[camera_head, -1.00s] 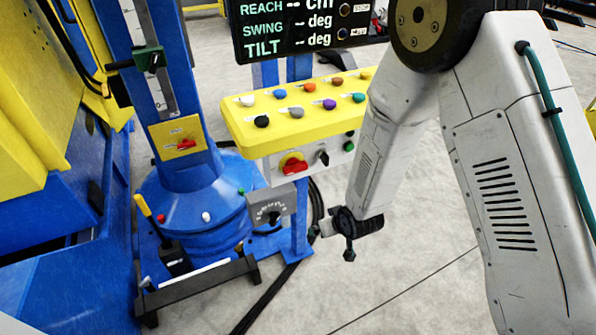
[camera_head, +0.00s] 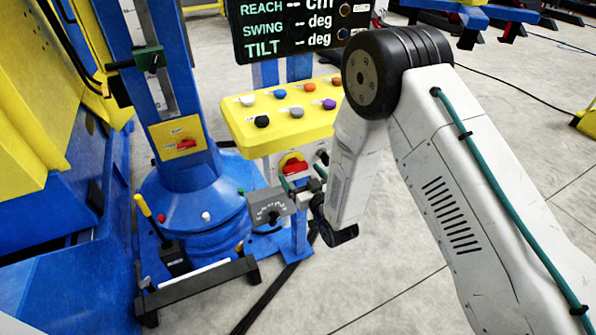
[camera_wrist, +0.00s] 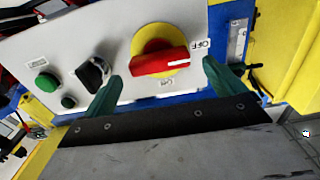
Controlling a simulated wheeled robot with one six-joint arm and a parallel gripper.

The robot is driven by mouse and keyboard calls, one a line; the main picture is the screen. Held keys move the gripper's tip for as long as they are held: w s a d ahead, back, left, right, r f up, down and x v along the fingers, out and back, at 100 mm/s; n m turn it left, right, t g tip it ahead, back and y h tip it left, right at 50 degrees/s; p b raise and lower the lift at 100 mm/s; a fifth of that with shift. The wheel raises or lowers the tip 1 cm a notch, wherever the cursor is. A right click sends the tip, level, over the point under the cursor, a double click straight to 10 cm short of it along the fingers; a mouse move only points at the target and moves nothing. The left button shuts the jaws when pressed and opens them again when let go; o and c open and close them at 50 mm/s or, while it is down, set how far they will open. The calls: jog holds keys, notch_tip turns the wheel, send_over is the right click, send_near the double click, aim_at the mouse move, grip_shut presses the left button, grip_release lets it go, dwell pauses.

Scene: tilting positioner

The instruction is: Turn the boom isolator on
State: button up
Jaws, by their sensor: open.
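A red rotary handle on a round yellow plate (camera_wrist: 160,60) sits on the grey front of the control panel. It also shows in the head view (camera_head: 294,165). In the wrist view the handle lies sideways, its white mark at the end near the "OFF" label; another label sits below it. My gripper (camera_wrist: 162,82) is open, its green fingers either side of the handle in the picture; I see no contact. In the head view my gripper (camera_head: 300,184) is just below the handle. A second red handle (camera_head: 187,145) sits on a yellow plate on the blue column.
A black selector knob (camera_wrist: 93,72) and green buttons (camera_wrist: 46,82) sit beside the handle. The yellow console top (camera_head: 270,128) with several coloured knobs is above. A grey dial box (camera_head: 270,205) is close to my gripper. Open floor lies to the right.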

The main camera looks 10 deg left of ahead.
aim_at(295, 168)
jog(key=shift+x, duration=1.35)
jog(key=c, duration=1)
